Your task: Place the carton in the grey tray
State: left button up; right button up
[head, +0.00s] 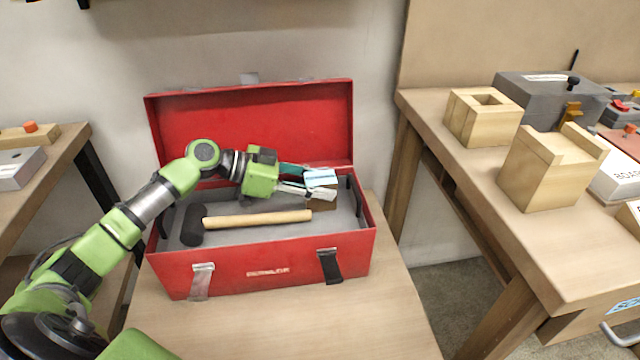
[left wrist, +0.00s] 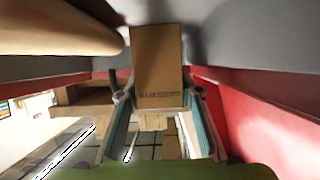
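My left gripper (head: 308,186) reaches into the red toolbox and is shut on the carton, with a finger along each side. The grey tray (head: 273,238) is the grey inside of the toolbox. The carton is over its right part; I cannot tell whether it touches the bottom. My right gripper is not in view.
A hammer (head: 258,219) with a black head and wooden handle lies in the tray, close to my left gripper. The red toolbox (head: 262,270) has its lid (head: 250,128) open at the back. A right-hand bench (head: 560,250) holds wooden blocks and a grey box (head: 540,98).

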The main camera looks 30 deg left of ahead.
aim_at(305, 181)
pick_arm(q)
jog(key=o, duration=0.4)
jog(key=shift+o, duration=0.2)
jog(key=shift+r, duration=0.2)
jog(key=v, duration=0.6)
jog(key=shift+s+a, duration=0.15)
jog(key=shift+s+a+r, duration=0.25)
jog(key=shift+s+a, duration=0.1)
jog(key=shift+a, duration=0.1)
